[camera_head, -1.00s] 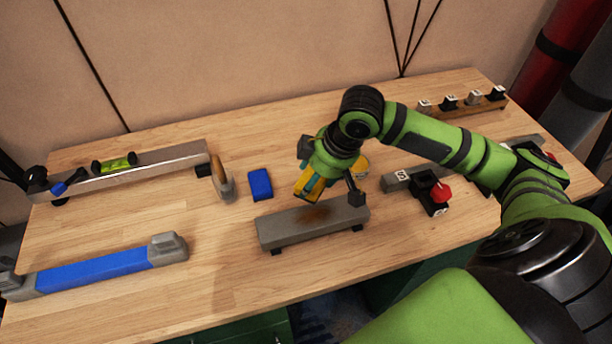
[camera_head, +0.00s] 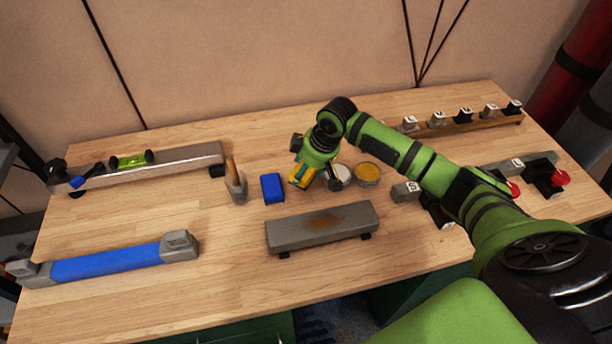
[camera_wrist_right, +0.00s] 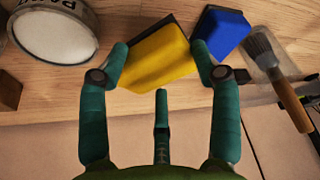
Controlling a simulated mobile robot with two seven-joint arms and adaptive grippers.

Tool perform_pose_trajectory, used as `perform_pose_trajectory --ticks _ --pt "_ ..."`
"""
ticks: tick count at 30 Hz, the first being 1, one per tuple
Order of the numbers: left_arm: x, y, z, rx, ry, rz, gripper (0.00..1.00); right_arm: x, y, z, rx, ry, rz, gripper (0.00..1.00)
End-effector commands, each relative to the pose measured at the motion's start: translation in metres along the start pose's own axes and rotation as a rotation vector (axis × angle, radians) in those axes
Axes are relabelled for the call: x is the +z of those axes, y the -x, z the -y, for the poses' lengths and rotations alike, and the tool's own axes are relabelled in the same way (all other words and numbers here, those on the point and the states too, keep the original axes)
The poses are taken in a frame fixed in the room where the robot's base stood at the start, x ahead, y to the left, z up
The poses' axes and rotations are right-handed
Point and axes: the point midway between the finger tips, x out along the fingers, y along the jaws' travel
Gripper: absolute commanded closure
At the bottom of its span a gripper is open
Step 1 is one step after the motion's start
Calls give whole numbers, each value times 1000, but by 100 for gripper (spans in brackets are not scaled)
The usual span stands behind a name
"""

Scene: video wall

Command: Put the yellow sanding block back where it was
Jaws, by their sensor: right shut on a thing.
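The yellow sanding block (camera_wrist_right: 158,58) is between the fingers of my right gripper (camera_wrist_right: 160,70), which is shut on it. In the right wrist view it lies tilted in the picture, close to the wooden table top; I cannot tell whether it touches the table. In the head view my right gripper (camera_head: 312,178) is just right of a blue block (camera_head: 272,188), with a little yellow (camera_head: 301,181) showing under it. The blue block also shows beside the yellow one in the right wrist view (camera_wrist_right: 222,32). My left gripper is not in view.
A grey bar with a brown stain (camera_head: 290,234) stands in front of my gripper. Two round tins, one white-lidded (camera_head: 344,174) and one with ochre contents (camera_head: 368,173), stand just right. A brush in a holder (camera_head: 236,184) stands left of the blue block.

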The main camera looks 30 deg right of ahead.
Motion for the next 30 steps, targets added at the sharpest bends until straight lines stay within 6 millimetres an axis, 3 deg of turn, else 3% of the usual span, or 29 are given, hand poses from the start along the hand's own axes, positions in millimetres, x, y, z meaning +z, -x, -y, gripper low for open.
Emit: perform_pose_trajectory --ticks 6,18,19,20,21,30 --pt "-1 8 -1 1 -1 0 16 11 -27 1 -1 -1 3 63" --pt "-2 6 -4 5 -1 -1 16 14 -34 1 0 -1 2 63" --pt "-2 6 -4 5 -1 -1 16 14 -34 1 1 -1 2 29" --pt "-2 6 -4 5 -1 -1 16 14 -33 1 1 -1 1 17" --pt "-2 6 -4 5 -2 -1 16 14 -33 1 1 -1 2 13" --pt "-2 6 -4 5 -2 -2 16 14 -33 0 1 -1 2 13"
